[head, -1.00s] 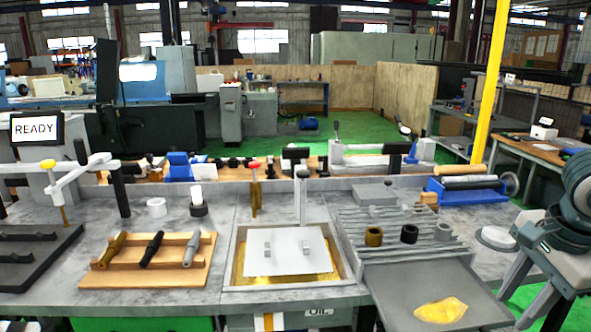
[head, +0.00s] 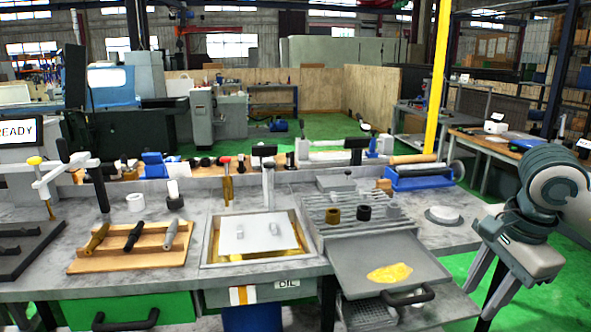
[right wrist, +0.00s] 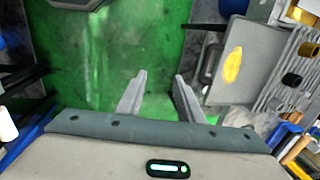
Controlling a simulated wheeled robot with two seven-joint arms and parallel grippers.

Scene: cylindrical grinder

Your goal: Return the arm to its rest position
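My right gripper (head: 488,292) hangs at the right of the head view, beside the right end of the bench (head: 190,212). In the right wrist view its two fingers (right wrist: 160,95) stand apart with nothing between them, over the green floor. The bent grey forearm above it is mine. My left arm and gripper are not in the head view.
Green floor (head: 468,258) is open behind the gripper. A side table (head: 480,145) stands farther back.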

